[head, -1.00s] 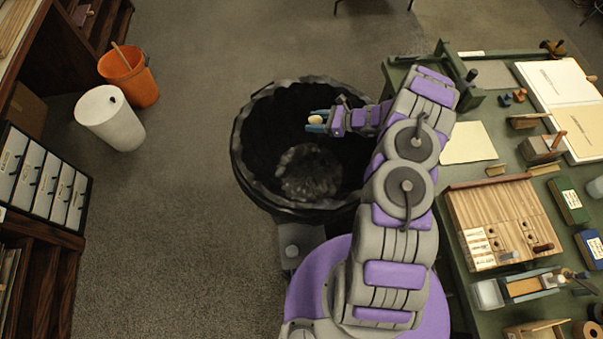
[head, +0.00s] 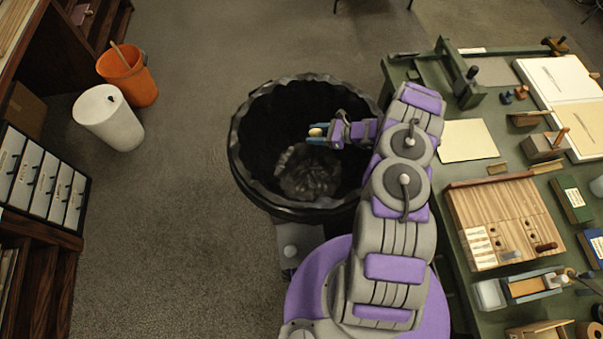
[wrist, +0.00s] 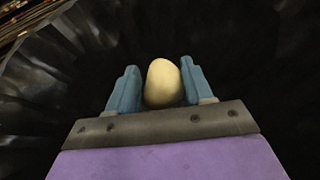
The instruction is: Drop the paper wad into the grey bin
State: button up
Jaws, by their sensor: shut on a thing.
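The paper wad (head: 316,131) is a small cream, rounded lump between the blue fingers of my gripper (head: 314,133). In the wrist view the wad (wrist: 163,82) sits between both fingertips, and my gripper (wrist: 158,88) is shut on it. The large round bin (head: 238,168) has a dark liner with a crinkled rim, and its outer wall looks black. My gripper and the wad appear over the bin's open mouth, inside the rim as seen from above. Their exact height against the rim is hard to tell. Crumpled liner shows at the bin's bottom.
A white bin (head: 108,122) and an orange bin (head: 133,84) stand on the carpet at the upper left. A green workbench (head: 455,205) with trays, papers and tools fills the right side. A drawer cabinet (head: 42,182) stands at the left. Carpet between is clear.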

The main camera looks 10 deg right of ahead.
jog(key=shift+d, duration=0.15)
jog(key=o, duration=0.6)
jog(key=shift+c, duration=0.2)
jog(key=o, duration=0.5)
jog(key=shift+a, duration=0.25)
jog(key=p+v, duration=0.3)
jog(key=v, duration=1.4)
jog(key=shift+s+d, duration=0.15)
jog(key=shift+d, duration=0.05)
jog(key=shift+r, duration=0.1)
